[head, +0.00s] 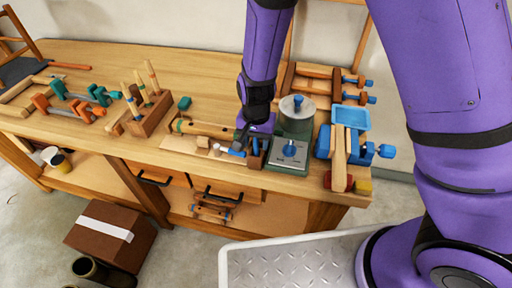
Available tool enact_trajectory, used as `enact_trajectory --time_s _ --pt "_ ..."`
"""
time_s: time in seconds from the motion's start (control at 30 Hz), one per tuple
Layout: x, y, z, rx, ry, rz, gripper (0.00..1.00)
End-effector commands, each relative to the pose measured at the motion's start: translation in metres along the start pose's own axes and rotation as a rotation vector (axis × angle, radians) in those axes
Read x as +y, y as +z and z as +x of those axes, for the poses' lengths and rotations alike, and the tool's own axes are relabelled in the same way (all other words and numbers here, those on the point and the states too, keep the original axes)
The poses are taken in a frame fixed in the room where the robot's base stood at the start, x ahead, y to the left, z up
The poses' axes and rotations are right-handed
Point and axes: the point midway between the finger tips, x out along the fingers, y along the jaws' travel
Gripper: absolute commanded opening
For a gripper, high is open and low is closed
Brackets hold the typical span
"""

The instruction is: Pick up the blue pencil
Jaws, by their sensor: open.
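My gripper (254,146) is low over the front right part of the wooden workbench, its jaws open and pointing down. A small blue rod with a pale end, which looks like the blue pencil (235,153), lies just left of the fingertips. Part of it is hidden by the gripper. A small blue and brown piece shows between or behind the fingers, too small to make out. I cannot tell whether the fingers touch the rod.
A grey-green scale-like device (290,148) stands right beside the gripper. A blue vise (350,140) is farther right. A wooden block with upright tools (149,112) and several clamps (72,103) stand left. A cardboard box (110,236) is on the floor.

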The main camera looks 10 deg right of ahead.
Motion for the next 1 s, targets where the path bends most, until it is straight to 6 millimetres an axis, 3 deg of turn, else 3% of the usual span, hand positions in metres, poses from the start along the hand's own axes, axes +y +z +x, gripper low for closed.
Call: enact_trajectory --time_s 0.1,0.13,0.3,0.33,0.67,0.77,1.0 --pt "0.0 0.0 0.0 0.0 0.0 0.0 0.47" --pt "0.0 0.0 0.0 0.0 0.0 0.0 0.43" --pt "0.0 0.0 0.0 0.0 0.0 0.0 0.04" --pt "0.0 0.0 -0.001 0.0 0.0 0.0 0.0" --pt "-0.001 0.0 -0.003 0.0 -0.001 0.0 0.0" --pt "-0.001 0.0 -0.012 0.0 -0.002 -0.001 0.0" --pt "-0.001 0.0 -0.054 0.002 -0.004 -0.002 0.0"
